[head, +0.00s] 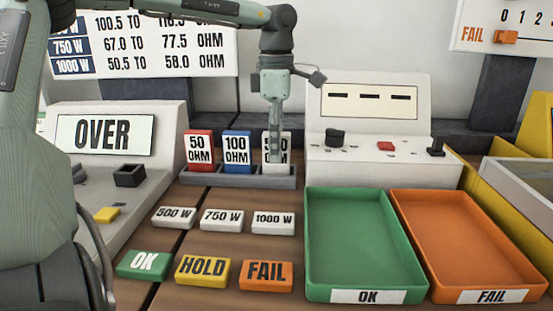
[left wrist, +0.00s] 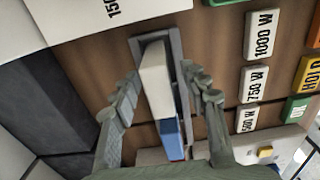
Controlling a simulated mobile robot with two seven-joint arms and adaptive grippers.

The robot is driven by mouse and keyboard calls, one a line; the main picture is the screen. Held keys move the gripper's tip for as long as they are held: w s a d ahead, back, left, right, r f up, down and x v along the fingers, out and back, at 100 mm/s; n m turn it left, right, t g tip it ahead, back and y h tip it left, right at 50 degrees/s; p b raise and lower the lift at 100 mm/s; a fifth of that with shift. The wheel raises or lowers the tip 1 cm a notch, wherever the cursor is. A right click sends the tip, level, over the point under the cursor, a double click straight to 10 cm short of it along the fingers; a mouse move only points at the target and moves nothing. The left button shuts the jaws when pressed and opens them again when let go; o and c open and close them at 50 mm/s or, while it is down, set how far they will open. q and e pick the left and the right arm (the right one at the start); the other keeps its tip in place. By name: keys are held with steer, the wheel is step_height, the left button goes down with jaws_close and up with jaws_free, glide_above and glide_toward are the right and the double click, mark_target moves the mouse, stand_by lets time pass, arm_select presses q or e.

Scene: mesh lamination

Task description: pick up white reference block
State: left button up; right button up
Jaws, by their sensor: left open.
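The white reference block (head: 286,154) stands upright in the right slot of the grey rack (head: 236,182). Its lettering is partly hidden by my left gripper (head: 275,152), which reaches down over it from above. In the left wrist view the white block (left wrist: 156,82) lies between the two spread fingers of the open left gripper (left wrist: 161,76), with gaps visible on both sides. The red 50 ohm block (head: 199,150) and the blue 100 ohm block (head: 237,151) stand in the same rack to its left. My right gripper is in neither view.
A control box (head: 370,172) stands right of the rack, close to the gripper. A green OK tray (head: 368,297) and an orange FAIL tray (head: 490,297) lie at right. Wattage tags (head: 222,220) and OK, HOLD (head: 202,270) and FAIL blocks lie in front. An OVER display unit (head: 105,135) stands left.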

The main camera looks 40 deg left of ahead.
mark_target(283, 168)
arm_select(q)
step_height(283, 168, down, 2)
steer(key=shift+f, duration=0.15)
jaws_close()
stand_by(0.3)
